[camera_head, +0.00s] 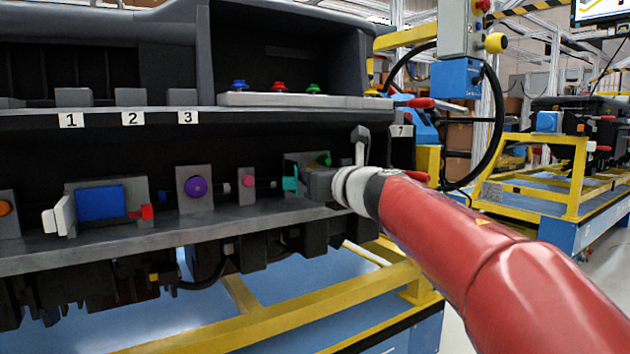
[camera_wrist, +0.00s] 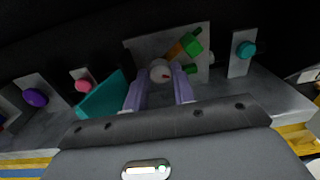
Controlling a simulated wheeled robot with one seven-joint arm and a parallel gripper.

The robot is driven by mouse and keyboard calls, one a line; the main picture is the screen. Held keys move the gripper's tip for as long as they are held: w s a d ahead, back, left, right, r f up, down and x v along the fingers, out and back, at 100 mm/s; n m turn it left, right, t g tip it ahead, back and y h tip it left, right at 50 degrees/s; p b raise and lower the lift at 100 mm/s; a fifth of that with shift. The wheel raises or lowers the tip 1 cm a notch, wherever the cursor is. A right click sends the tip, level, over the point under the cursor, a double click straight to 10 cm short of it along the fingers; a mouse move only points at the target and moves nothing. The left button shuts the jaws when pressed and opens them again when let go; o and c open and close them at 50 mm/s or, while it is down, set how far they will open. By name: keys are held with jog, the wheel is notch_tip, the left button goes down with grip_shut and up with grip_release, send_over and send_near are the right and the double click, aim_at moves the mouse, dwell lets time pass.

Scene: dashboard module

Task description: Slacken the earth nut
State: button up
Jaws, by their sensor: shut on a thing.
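The earth nut, as I take it, is a small pale round piece (camera_wrist: 160,70) with a reddish mark, in front of a grey upright plate (camera_wrist: 140,50). My gripper (camera_wrist: 160,82) has its two lavender fingers on either side of this piece and is shut on it. In the head view my gripper (camera_head: 318,182) is at the right end of the lower shelf and hides the nut. A green block with an orange stem (camera_wrist: 192,43) is on the same plate, just up and right of the nut.
A teal block (camera_wrist: 104,96) is close left of the fingers. A teal knob (camera_wrist: 246,50) on its own plate is to the right. Pink (camera_head: 248,181) and purple (camera_head: 196,187) knobs are farther left. The upper shelf edge (camera_head: 290,101) overhangs this row.

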jog(key=shift+f, duration=0.15)
dwell(0.3)
jog(key=o, duration=0.7)
jog(key=v, duration=0.7)
jog(key=shift+s+d, duration=0.2)
jog(key=shift+s, duration=0.15)
